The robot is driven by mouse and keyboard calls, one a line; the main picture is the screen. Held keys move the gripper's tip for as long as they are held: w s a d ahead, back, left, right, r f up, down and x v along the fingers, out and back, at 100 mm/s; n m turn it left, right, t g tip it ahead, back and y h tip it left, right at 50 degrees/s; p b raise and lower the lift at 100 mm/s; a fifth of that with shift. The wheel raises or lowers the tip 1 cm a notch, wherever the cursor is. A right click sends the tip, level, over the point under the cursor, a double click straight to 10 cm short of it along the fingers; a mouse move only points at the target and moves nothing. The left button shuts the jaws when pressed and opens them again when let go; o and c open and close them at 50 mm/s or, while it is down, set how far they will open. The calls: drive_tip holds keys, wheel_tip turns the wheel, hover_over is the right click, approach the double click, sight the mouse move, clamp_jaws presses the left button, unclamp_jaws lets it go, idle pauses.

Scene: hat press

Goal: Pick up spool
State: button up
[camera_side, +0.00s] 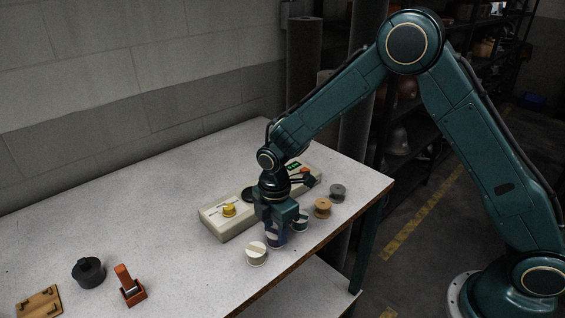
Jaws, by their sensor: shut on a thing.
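My gripper (276,218) points down over the table near its right front edge. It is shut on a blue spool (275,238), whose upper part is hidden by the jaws. I cannot tell whether the spool touches the table. A white spool (256,253) stands just left of it and nearer the front. Another pale spool with a dark winding (301,221) stands right behind the gripper. A tan spool (322,208) and a grey spool (338,192) continue the row to the back right.
A cream control box (212,222) with a yellow button (229,210) lies behind the gripper. The table (150,215) is clear between.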

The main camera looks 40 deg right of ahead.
sight(275, 231)
drive_tip(key=shift+r, duration=0.1)
wheel_tip(275, 231, up, 20)
idle(0.7)
drive_tip(key=shift+w, duration=0.1)
idle(0.4)
drive_tip(key=w+d+f+m, duration=0.2)
drive_tip(key=w+f, duration=0.1)
drive_tip(key=w, duration=0.3)
drive_tip(key=w+d+f+m, duration=0.1)
drive_tip(key=w+d+f, duration=0.1)
drive_tip(key=w+f, duration=0.2)
drive_tip(key=shift+w+f+m, duration=0.3)
drive_tip(key=shift+w+m, duration=0.1)
drive_tip(key=shift+w, duration=1.35)
drive_tip(key=shift+f, duration=0.1)
drive_tip(key=shift+f, duration=3.3)
drive_tip(key=shift+f, duration=0.6)
